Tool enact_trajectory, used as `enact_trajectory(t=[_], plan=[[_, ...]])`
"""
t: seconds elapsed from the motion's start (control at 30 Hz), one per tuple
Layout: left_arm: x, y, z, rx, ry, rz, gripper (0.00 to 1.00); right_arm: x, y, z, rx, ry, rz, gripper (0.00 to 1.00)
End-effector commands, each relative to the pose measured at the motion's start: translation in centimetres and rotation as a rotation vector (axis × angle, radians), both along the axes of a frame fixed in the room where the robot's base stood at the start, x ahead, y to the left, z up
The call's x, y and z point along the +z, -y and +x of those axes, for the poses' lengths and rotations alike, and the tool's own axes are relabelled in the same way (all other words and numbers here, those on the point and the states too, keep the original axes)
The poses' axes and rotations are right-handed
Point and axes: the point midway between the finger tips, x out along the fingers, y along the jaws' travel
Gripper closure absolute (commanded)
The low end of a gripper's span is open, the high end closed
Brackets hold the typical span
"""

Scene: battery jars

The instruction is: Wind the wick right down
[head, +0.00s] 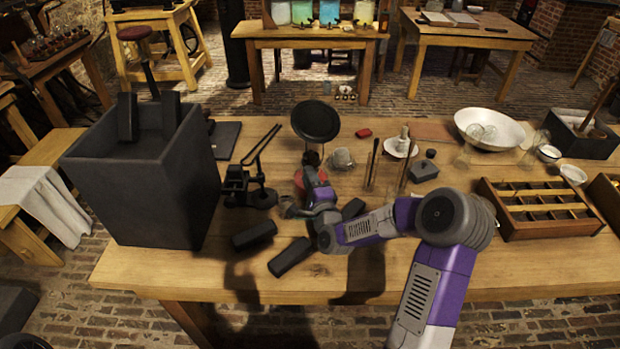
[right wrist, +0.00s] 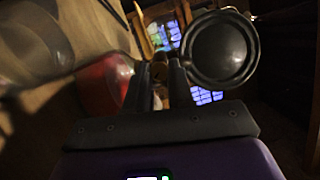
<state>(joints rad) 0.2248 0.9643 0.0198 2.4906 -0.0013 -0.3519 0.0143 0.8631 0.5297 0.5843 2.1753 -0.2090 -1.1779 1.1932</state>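The lamp's red base (head: 309,181) stands on the table, and a round black reflector disc (head: 315,121) rises behind it. The wick itself is not visible. My right gripper (head: 311,168) reaches in from the front and covers part of the lamp. In the right wrist view, its two dark fingers (right wrist: 159,82) are a small gap apart, with a small brass part (right wrist: 159,70) between the tips. I cannot tell whether they grip it. The red base (right wrist: 104,85) lies left of the fingers and the black disc (right wrist: 220,50) right of them. My left gripper is out of view.
A clear glass piece (head: 342,159) stands close right of the lamp. A black metal stand (head: 248,188) is to its left. Dark blocks (head: 290,257) lie in front, near my arm. A tall dark box (head: 150,190) fills the table's left end. A wooden divided tray (head: 540,208) is right.

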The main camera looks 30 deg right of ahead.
Motion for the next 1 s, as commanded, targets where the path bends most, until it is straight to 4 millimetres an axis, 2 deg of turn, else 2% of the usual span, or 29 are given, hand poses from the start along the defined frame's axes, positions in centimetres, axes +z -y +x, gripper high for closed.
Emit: enact_trajectory(t=[0.47, 1.0], plan=[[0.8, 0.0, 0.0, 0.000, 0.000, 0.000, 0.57, 0.4, 0.0, 0.0, 0.001, -0.064, -0.071, 1.00], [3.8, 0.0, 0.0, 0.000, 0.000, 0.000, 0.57, 1.0, -0.2, 0.1, 0.001, -0.388, -0.412, 1.00]])
